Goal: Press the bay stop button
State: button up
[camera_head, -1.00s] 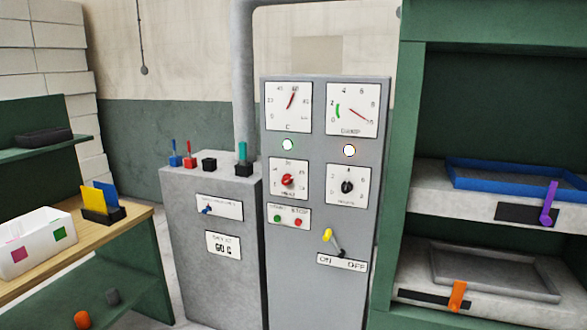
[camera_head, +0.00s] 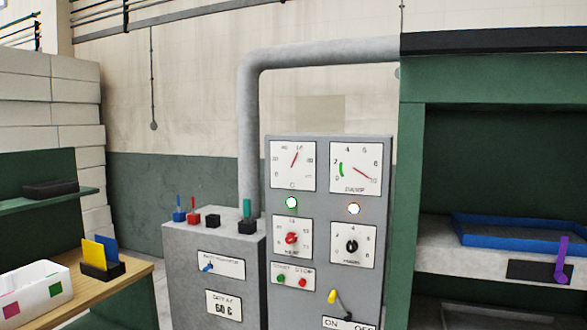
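The grey control panel (camera_head: 380,205) stands upright in the middle of the head view. Low on it is a small white plate with a green start button (camera_head: 280,279) on the left and a red stop button (camera_head: 303,282) on the right. The lettering over the red button is small but seems to read STOP. I cannot tell whether either button is pushed in. My gripper does not show in this view.
The panel also bears two gauges, lamps, a red knob (camera_head: 291,238), a black knob (camera_head: 351,245) and a yellow-tipped lever (camera_head: 333,297). A grey cabinet (camera_head: 188,270) adjoins it at left. The green press (camera_head: 411,200) stands at right, a wooden bench (camera_head: 128,272) at left.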

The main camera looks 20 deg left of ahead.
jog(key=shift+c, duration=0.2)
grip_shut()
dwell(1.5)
